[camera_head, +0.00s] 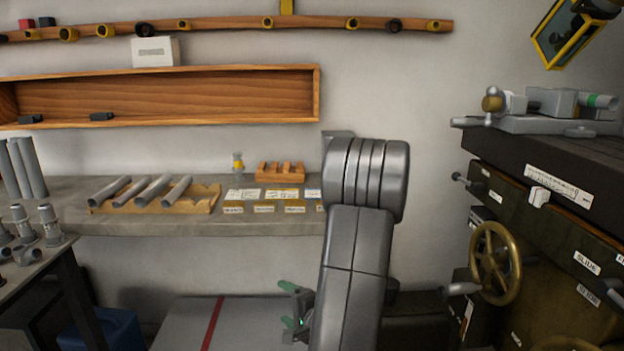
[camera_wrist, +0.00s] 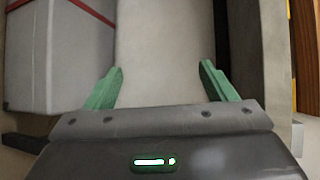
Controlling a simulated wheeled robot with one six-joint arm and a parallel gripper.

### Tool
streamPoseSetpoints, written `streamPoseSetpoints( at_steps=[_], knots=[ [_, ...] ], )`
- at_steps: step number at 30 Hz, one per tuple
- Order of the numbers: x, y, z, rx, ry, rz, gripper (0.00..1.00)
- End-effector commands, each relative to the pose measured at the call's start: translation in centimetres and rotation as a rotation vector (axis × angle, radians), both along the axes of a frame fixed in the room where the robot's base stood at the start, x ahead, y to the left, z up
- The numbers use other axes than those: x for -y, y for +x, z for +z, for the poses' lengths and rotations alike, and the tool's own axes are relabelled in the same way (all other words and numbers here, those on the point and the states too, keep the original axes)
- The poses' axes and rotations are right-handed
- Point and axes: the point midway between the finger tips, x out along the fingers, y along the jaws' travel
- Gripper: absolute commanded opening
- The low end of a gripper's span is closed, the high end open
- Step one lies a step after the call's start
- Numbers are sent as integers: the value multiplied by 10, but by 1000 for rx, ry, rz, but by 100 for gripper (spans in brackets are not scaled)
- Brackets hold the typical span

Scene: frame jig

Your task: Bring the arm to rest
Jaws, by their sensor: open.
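My arm shows in the head view, a dark grey column rising in front of the workbench and bending over at the top. My gripper (camera_head: 290,304) hangs low beside the arm's lower part, its green fingertips pointing left, above the grey box with a red stripe. In the wrist view my gripper (camera_wrist: 160,82) has its two green fingers spread wide apart, with nothing between them but a pale surface beyond. The gripper's body is partly hidden behind the arm in the head view.
The workbench (camera_head: 270,220) holds grey tubes on a wooden rack (camera_head: 208,203) and several labelled cards. A machine with a brass handwheel (camera_head: 496,262) stands close on the right. The grey box (camera_head: 180,325), also in the wrist view (camera_wrist: 75,62), lies below and left of my gripper.

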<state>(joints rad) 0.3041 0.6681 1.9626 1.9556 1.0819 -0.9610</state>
Motion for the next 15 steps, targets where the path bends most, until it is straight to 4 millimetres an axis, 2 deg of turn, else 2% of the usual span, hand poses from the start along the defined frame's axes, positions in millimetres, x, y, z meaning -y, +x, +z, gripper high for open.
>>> streamPoseSetpoints(
  at_steps=[1, 6, 15],
  knots=[
    [5, 3, -7, 5, 9, -30, 78],
    [18, 12, -17, 37, 33, -117, 78],
    [31, 20, -25, 66, 46, -199, 78]
  ],
)
